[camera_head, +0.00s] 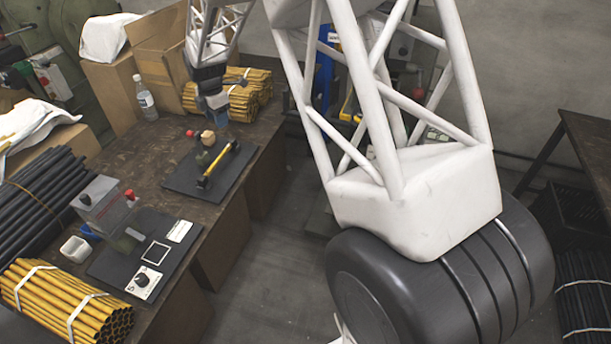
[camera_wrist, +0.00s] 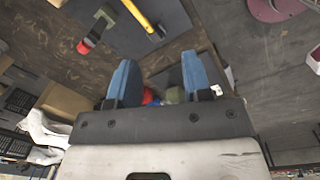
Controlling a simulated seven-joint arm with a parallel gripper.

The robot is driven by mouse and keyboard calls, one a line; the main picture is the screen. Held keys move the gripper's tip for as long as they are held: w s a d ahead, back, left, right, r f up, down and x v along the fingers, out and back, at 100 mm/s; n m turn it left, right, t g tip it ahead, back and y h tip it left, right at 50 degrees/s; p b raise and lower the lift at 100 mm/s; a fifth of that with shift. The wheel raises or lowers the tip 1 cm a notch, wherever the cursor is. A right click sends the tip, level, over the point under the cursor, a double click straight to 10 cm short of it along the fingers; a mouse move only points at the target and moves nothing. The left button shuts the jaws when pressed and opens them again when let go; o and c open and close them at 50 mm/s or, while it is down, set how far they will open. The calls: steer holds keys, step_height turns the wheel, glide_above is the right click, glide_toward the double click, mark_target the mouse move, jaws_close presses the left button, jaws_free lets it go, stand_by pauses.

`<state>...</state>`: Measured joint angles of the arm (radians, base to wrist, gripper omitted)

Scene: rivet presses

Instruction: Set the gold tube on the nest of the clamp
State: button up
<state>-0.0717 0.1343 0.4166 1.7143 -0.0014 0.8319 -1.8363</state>
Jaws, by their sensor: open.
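A gold tube (camera_head: 218,166) with dark ends lies slanted across the dark mat in the middle of the bench; part of it shows at the top of the wrist view (camera_wrist: 138,14). What looks like the clamp, with a red knob (camera_head: 190,133), stands on the same mat beside the tube; a red-ended part shows in the wrist view (camera_wrist: 86,46). I cannot make out its nest or whether the tube touches it. My gripper (camera_head: 216,112) is beyond the mat, apart from the tube. Its blue fingers (camera_wrist: 158,82) stand apart with nothing gripped.
A clear-boxed press (camera_head: 104,203) stands on another dark plate (camera_head: 108,264) at the near left. Bundles of yellow tubes lie near (camera_head: 62,303) and far (camera_head: 250,92); dark tubes (camera_head: 40,192) lie at left. A bottle (camera_head: 145,97) stands behind the mat.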

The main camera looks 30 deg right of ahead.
steer(key=s+d+r+m, duration=0.3)
steer(key=s+r+m, duration=0.3)
steer(key=s+r, duration=0.6)
steer(key=s+d+r+m+t, duration=0.1)
steer(key=s+m, duration=0.7)
steer(key=s, duration=1)
steer(key=s+d+r+m+t, duration=0.1)
steer(key=s+m, duration=0.7)
steer(key=s, duration=1)
steer(key=shift+s+d+r, duration=0.3)
steer(key=shift+d+r, duration=0.2)
steer(key=shift+r, duration=0.35)
